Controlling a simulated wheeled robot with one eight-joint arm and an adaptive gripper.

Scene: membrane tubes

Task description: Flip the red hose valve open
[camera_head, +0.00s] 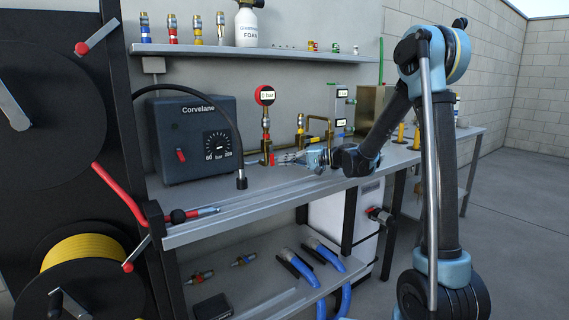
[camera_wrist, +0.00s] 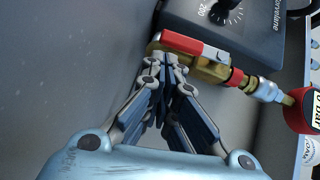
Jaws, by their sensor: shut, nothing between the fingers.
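A brass valve (camera_wrist: 208,66) with a red lever (camera_wrist: 186,42) shows ahead of my fingers in the wrist view; the lever lies along the body. In the head view it stands on the bench below a red round gauge (camera_head: 265,95), its lower part beside my fingertips. My gripper (camera_wrist: 166,60) is shut and empty, its tips close against the valve near the lever; I cannot tell whether they touch. In the head view my gripper (camera_head: 277,159) reaches in from the right.
The dark Corvelane box (camera_head: 197,140) stands left of the valve, with a black hose (camera_head: 238,150) hanging in front. Brass pipework (camera_head: 318,128) stands to the right. A shelf (camera_head: 250,51) with fittings runs above. The front bench strip (camera_head: 250,196) is mostly clear.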

